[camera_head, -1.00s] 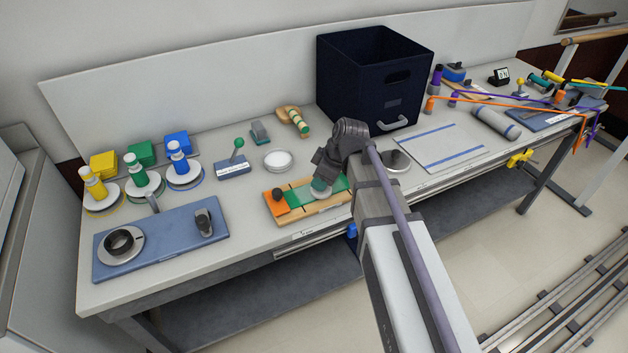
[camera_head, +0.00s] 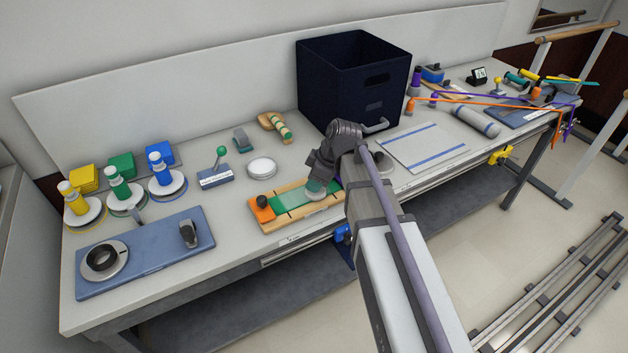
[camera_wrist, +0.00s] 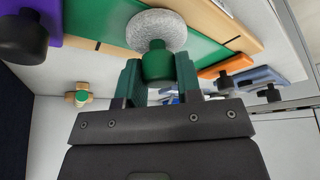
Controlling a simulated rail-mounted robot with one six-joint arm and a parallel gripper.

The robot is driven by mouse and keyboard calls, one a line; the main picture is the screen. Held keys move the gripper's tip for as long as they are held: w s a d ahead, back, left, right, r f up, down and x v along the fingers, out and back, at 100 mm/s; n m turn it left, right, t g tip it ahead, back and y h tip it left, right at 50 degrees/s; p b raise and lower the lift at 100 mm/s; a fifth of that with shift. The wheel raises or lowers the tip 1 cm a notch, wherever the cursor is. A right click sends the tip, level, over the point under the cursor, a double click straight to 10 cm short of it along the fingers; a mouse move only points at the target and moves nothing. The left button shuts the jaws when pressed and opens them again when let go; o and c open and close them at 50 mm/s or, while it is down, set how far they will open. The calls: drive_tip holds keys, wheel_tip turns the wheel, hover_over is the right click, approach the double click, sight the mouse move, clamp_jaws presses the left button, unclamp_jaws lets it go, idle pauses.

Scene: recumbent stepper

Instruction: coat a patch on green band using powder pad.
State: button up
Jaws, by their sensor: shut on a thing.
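The green band (camera_head: 286,203) lies stretched along a wooden board at the bench front, with an orange block (camera_head: 262,209) at its left end. Left of the pad, the band looks paler green in the head view. My gripper (camera_head: 322,183) is above the band, shut on the green knob (camera_wrist: 158,64) of the powder pad. The pad's white fuzzy disc (camera_wrist: 157,32) is at the green band (camera_wrist: 90,14) in the wrist view and appears to rest on it; exact contact is hard to tell. My arm hides the board's right end in the head view.
A round white dish (camera_head: 262,168) and a labelled blue block (camera_head: 215,176) with a green-knobbed stick stand behind the board. A dark bin (camera_head: 345,85) stands behind my gripper. A blue plate (camera_head: 145,255) lies left, with bare bench between it and the board.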

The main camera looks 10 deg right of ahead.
drive_tip(key=shift+w+d, duration=0.25)
drive_tip(key=shift+d, duration=0.5)
drive_tip(key=shift+w+d, duration=0.2)
drive_tip(key=shift+d, duration=0.5)
drive_tip(key=shift+w+d, duration=0.15)
drive_tip(key=shift+d, duration=0.2)
drive_tip(key=shift+w+a, duration=0.25)
drive_tip(key=shift+w, duration=0.5)
drive_tip(key=shift+w+a, duration=0.2)
drive_tip(key=shift+w, duration=0.5)
